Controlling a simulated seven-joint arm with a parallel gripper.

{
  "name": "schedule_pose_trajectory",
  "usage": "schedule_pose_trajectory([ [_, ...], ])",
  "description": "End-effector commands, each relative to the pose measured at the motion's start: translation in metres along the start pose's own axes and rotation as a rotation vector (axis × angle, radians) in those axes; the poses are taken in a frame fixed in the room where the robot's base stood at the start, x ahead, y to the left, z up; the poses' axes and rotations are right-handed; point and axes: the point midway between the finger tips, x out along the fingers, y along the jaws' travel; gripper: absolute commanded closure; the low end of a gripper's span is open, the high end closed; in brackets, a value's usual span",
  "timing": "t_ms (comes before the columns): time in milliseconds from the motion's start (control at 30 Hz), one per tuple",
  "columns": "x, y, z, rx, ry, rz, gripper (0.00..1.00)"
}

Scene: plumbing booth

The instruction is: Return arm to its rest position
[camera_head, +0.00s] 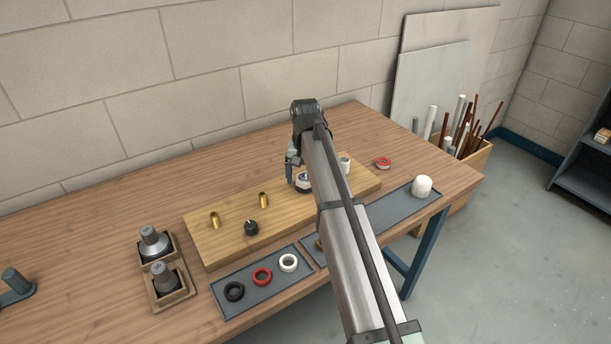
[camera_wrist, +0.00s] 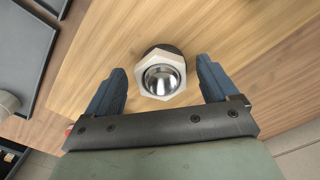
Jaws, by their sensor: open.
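My gripper (camera_head: 291,172) is over the far part of a wooden board (camera_head: 285,222) on the workbench, with my arm reaching in from the lower right. In the wrist view my gripper (camera_wrist: 160,66) has its two dark blue fingers spread wide. A pale hexagonal fitting with a shiny metal cup (camera_wrist: 162,79) lies in view between the fingers, with a visible gap on both sides. The same fitting shows in the head view (camera_head: 303,183), partly covered by my gripper and arm. Nothing is held.
Brass fittings (camera_head: 214,220) and a black knob (camera_head: 251,228) stand on the board. A grey tray (camera_head: 232,311) holds black, red and white rings; another (camera_head: 405,206) holds a white cap (camera_head: 422,186). A red ring (camera_head: 383,162) lies behind. Holders with grey parts (camera_head: 154,243) stand left.

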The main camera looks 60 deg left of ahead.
Motion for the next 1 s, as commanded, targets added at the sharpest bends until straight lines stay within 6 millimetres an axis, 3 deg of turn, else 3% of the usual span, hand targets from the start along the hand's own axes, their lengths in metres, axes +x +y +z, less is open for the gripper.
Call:
schedule_pose_trajectory([
  [167,0.0000,0.0001,0.0000,0.000,0.000,0.000,0.11],
  [300,0.0001,0.0001,0.0000,-0.001,0.000,0.000,0.00],
  [1000,-0.0015,0.0000,-0.0001,-0.001,0.000,0.000,0.00],
])
